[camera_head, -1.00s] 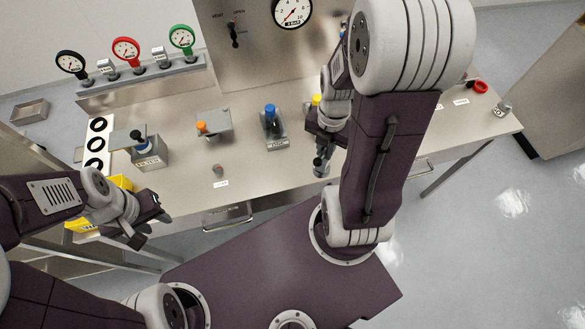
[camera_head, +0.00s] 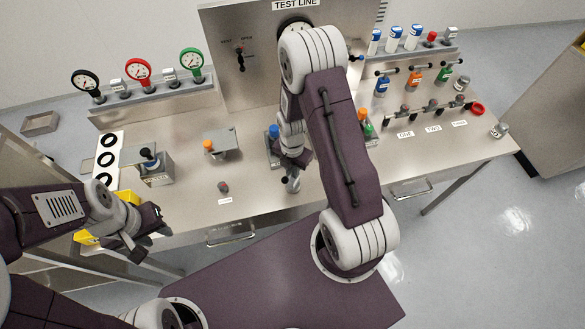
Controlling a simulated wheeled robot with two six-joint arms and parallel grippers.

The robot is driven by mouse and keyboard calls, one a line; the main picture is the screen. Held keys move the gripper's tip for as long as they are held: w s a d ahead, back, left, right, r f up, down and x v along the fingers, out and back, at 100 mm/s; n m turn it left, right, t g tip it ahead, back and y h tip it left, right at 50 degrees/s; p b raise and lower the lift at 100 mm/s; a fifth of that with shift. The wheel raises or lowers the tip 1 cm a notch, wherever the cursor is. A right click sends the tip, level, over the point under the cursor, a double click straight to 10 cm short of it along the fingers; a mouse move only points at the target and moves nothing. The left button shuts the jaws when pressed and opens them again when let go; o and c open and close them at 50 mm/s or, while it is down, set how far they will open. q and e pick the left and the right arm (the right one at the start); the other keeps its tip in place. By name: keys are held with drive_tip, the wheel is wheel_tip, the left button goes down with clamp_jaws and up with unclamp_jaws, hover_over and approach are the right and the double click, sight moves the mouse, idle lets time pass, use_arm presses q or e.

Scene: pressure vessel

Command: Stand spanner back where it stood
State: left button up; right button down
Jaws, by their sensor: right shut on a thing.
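My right gripper (camera_head: 291,166) is over the middle of the bench, partly hidden by its own wrist and forearm. It is shut on a grey metal piece, seemingly the spanner (camera_head: 293,184), which points down toward the bench top near the front edge. Its upper part is hidden by the gripper, and I cannot tell whether its lower end touches the bench. A small grey-brown peg (camera_head: 223,187) with a white label in front of it stands left of it. My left gripper (camera_head: 152,231) is open and empty, off the bench's front left corner.
A blue-topped block (camera_head: 273,132) stands just behind my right gripper. An orange-knobbed plate (camera_head: 208,146) and a black-knobbed block (camera_head: 149,157) stand to the left. Labelled valves (camera_head: 432,110), coloured bottles and a red ring (camera_head: 478,109) are at right.

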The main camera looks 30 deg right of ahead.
drive_tip(key=shift+w+f, duration=0.15)
drive_tip(key=shift+f, duration=0.1)
drive_tip(key=c, duration=1.8)
unclamp_jaws()
drive_tip(key=shift+s, duration=0.2)
drive_tip(key=o, duration=0.4)
drive_tip(key=shift+w, duration=0.1)
